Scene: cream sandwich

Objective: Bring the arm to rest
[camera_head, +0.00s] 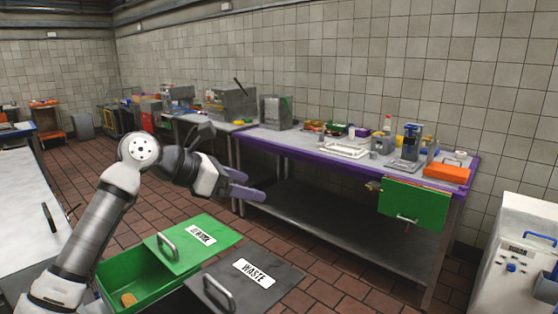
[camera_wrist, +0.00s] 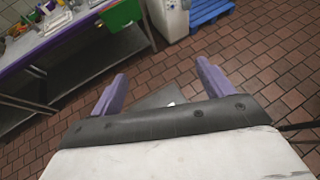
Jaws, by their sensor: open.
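My gripper (camera_head: 243,184) is in the middle of the head view, at the end of my raised arm. Its two purple fingers are apart with nothing between them. In the wrist view my gripper (camera_wrist: 160,90) also shows open and empty, with floor tiles and part of a grey surface behind the fingers. My gripper is in the air, to the left of the purple-edged workbench, with the bins below it in the picture. My arm is bent at the elbow.
A green bin (camera_head: 130,285) holding a tan piece and a grey bin marked WASTE (camera_head: 280,290) stand low in front. The workbench (camera_head: 310,143) carries several items; a green box (camera_head: 415,205) hangs at its front. A white SUGAR machine (camera_head: 515,260) is at right. Tiled floor lies between.

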